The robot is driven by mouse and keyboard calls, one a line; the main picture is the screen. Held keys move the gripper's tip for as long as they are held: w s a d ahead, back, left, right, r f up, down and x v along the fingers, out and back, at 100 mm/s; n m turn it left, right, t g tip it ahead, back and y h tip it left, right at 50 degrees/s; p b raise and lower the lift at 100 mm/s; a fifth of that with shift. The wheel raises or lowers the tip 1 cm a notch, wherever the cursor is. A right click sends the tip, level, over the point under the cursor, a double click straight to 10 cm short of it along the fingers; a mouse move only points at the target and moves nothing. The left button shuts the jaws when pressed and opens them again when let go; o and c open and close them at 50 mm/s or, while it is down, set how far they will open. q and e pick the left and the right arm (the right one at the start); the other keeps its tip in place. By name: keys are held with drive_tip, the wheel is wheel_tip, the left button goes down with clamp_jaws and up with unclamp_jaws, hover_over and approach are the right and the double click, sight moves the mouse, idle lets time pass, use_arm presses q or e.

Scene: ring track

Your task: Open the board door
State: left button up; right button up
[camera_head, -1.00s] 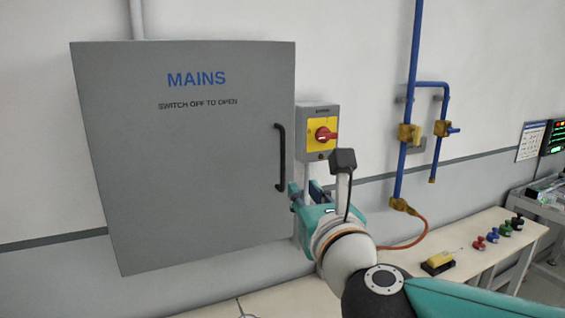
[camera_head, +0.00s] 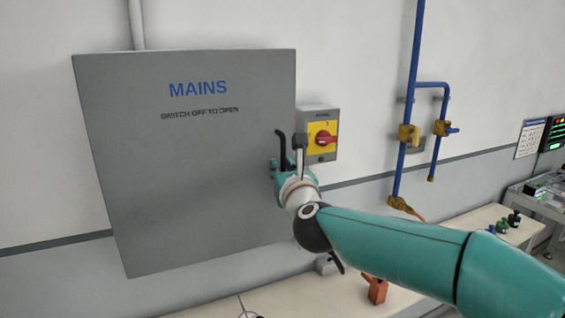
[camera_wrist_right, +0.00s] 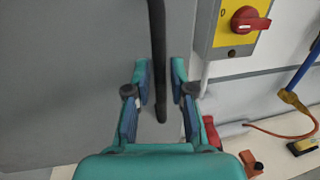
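The board door (camera_head: 190,210) is a grey panel on the wall, marked MAINS and "SWITCH OFF TO OPEN"; it looks shut. Its black upright handle (camera_head: 281,145) is at the right edge, with its lower part hidden by my right gripper (camera_head: 286,168). In the right wrist view the handle (camera_wrist_right: 157,50) runs down between the two open fingers of that gripper (camera_wrist_right: 161,80), with gaps at both sides. The isolator switch (camera_head: 318,118), a red knob on yellow in a grey box, is just right of the door. My left gripper is out of view.
Blue pipes (camera_head: 403,165) with brass valves are on the wall to the right. A bench (camera_head: 405,300) runs below, with an orange object (camera_head: 376,289) near my right arm. A trolley (camera_head: 540,200) stands at far right. The wall between switch and pipes is clear.

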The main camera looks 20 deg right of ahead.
drive_tip(key=shift+w, duration=0.2)
clamp_jaws()
drive_tip(key=shift+s, duration=0.1)
